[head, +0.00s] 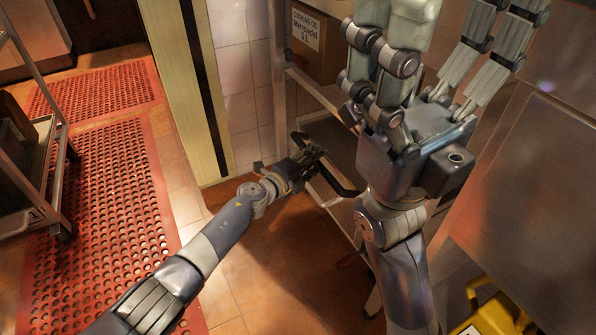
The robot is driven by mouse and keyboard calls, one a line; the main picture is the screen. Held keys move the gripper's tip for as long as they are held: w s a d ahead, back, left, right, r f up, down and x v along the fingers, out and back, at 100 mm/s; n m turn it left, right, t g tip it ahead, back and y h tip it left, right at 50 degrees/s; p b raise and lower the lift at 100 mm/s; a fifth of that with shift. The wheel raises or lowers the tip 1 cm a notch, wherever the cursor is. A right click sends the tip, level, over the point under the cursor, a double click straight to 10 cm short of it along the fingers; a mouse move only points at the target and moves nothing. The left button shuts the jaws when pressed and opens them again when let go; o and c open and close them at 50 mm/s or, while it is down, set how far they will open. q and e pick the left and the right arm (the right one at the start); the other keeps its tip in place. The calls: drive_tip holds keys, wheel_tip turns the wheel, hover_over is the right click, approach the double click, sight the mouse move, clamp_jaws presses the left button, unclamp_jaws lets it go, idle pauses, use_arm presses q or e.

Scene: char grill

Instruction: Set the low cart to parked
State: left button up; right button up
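A metal cart with shelves stands at the centre right, and I take it for the low cart; its lower shelf (330,150) shows behind my grippers. A black bar handle (333,180) sticks out from its near end. My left gripper (312,158) is at this handle, with its dark fingers overlapping it. I cannot tell whether they are closed around it. My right gripper (450,25) is close to the camera, fingers pointing up and spread apart, empty. It hides much of the cart.
A cardboard cooking oil box (311,38) sits on the cart. A cream post (185,85) and tiled wall stand behind. Red perforated mats (105,215) cover the floor at left, beside another metal cart (50,170). A yellow object (497,312) is at the lower right.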

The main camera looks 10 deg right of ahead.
use_arm(q)
drive_tip(key=v, duration=1.1)
drive_tip(key=shift+s, duration=0.2)
drive_tip(key=shift+d+f, duration=0.1)
